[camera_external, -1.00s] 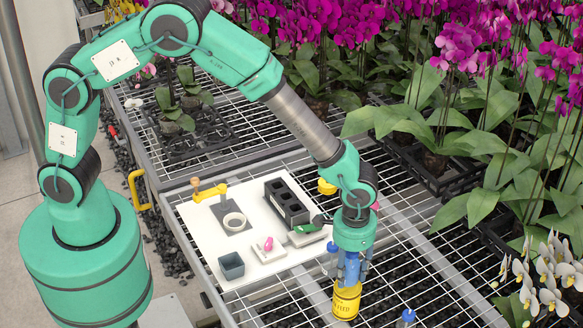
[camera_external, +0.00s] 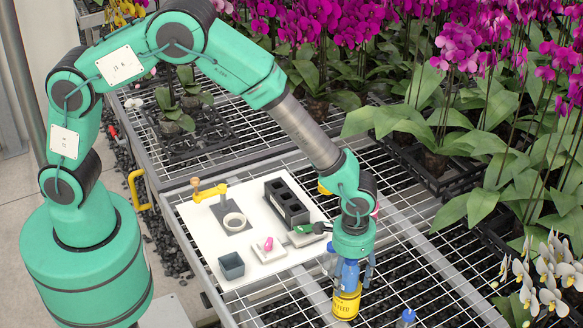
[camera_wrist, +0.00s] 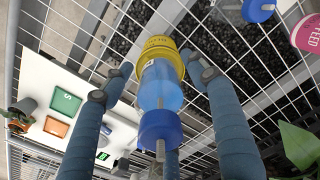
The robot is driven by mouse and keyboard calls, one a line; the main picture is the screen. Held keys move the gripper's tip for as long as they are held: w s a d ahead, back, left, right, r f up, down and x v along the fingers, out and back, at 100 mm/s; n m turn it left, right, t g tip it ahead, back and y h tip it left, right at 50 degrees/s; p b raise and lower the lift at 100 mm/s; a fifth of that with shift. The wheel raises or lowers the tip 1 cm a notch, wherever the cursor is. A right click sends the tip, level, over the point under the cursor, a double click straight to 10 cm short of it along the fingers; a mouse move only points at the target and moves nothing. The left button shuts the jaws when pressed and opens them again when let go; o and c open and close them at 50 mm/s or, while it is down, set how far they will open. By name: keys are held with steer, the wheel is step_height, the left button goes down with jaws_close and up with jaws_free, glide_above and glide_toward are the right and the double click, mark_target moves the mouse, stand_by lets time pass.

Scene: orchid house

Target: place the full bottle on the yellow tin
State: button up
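The full bottle (camera_external: 347,274), clear with blue liquid and a blue cap, stands upright on top of the yellow tin (camera_external: 346,304) on the wire bench. In the wrist view the bottle (camera_wrist: 161,88) covers much of the yellow tin (camera_wrist: 158,47), and its base appears to rest on the lid. My gripper (camera_external: 349,275) is above and around the bottle, pointing down. In the wrist view the fingers of my gripper (camera_wrist: 155,66) are spread, with a visible gap on both sides of the bottle. The exact contact between bottle and lid is partly hidden.
A white board (camera_external: 205,228) left of the tin carries a black rack (camera_external: 287,203), a grey pot (camera_external: 231,265) and small trays. Another blue-capped item (camera_external: 408,316) stands to the right. A pink tin (camera_wrist: 308,32) shows in the wrist view. Orchids (camera_external: 470,150) crowd the right.

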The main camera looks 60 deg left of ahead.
steer(key=shift+r, duration=0.15)
step_height(320, 180, up, 12)
steer(key=shift+p, duration=0.9)
steer(key=shift+r, duration=0.15)
steer(key=s+a+r+t, duration=0.1)
steer(key=s+a+r, duration=0.2)
steer(key=a+r, duration=0.85)
steer(key=s+a+r+t, duration=0.1)
steer(key=s+a+r, duration=0.2)
steer(key=a+r, duration=0.85)
steer(key=s+a+r+n+t, duration=0.1)
steer(key=s+a+r, duration=0.2)
steer(key=s+a, duration=0.5)
steer(key=s+a+r+t, duration=0.2)
steer(key=s+a+r, duration=0.2)
steer(key=s+a, duration=0.4)
steer(key=s, duration=0.4)
steer(key=shift+s+a+r+n+t, duration=0.15)
steer(key=shift+s+a+n+t, duration=0.15)
steer(key=shift+s+n, duration=0.1)
